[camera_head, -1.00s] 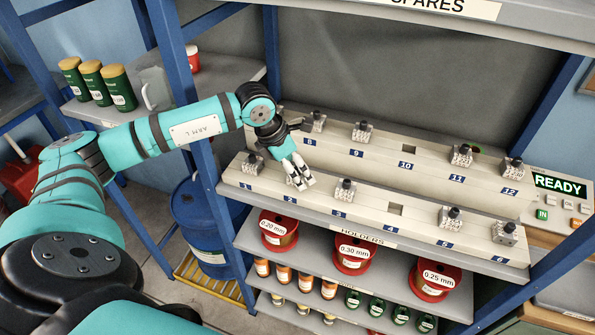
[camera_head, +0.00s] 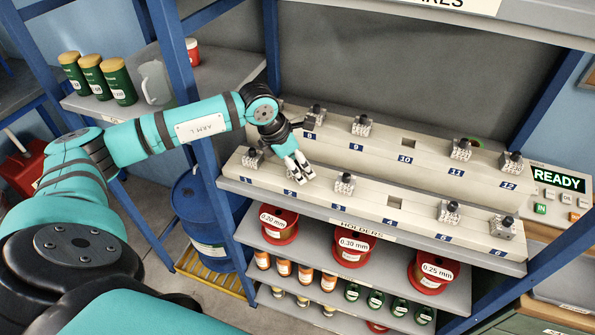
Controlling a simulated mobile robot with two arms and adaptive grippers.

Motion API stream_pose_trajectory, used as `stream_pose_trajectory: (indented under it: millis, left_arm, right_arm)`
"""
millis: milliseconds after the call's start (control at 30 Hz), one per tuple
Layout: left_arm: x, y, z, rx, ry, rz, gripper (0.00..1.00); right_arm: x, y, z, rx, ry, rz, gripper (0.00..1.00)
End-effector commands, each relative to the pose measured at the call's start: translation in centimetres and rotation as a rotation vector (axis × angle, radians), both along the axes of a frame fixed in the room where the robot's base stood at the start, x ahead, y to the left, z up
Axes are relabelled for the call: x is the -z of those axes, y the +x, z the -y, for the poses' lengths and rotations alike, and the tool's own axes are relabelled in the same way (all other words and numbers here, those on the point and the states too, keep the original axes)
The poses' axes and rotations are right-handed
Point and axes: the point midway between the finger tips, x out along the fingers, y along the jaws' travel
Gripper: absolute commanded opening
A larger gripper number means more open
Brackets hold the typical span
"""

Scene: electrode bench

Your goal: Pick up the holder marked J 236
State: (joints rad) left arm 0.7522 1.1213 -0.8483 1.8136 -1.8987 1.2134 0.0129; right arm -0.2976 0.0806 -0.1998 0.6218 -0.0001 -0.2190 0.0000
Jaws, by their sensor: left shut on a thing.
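My left gripper (camera_head: 300,174) reaches down at position 2 of the front rail (camera_head: 300,193). Its fingers are shut on a holder there, which they almost wholly hide. Other grey holders with black knobs stand upright in the front rail at position 1 (camera_head: 252,158), position 3 (camera_head: 345,184), position 5 (camera_head: 449,212) and position 6 (camera_head: 503,228). More stand in the back rail (camera_head: 385,148), at positions 8, 9, 11 and 12. Square slots 4 and 10 are empty. The marking J 236 cannot be read on any holder. My right gripper is out of view.
Red wire spools (camera_head: 352,249) and several small jars sit on shelves below the rails. A blue post (camera_head: 212,180) stands just under my left arm. An upper shelf (camera_head: 500,18) overhangs the rails. A panel reading READY (camera_head: 557,181) is at the right.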

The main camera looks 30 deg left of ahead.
Motion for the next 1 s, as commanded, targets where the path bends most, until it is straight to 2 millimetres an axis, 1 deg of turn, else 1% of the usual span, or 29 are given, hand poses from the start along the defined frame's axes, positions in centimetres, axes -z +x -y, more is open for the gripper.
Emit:
stream_pose_trajectory:
  millis: [200,367,567,767,900,1000]
  left_arm:
    - [-0.3,0.1,0.0,-0.001,-0.001,0.004,0.04]
    - [-1.0,0.2,-0.1,-0.001,0.001,0.006,0.04]
    - [-3.5,0.2,0.0,0.000,0.000,0.010,0.04]
    - [-3.3,-4.5,-0.6,-0.001,0.007,0.003,0.04]
    - [-3.5,-8.6,-0.8,-0.001,0.011,0.001,0.04]
    - [-3.9,-11.0,-1.0,-0.003,0.011,0.002,0.04]
  right_arm:
    - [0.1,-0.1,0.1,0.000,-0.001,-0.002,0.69]
    - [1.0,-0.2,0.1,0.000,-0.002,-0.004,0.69]
    - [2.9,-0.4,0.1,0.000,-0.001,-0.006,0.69]
    - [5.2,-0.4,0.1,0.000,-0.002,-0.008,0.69]
    - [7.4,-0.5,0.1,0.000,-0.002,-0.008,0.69]
    - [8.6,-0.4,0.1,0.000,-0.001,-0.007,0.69]
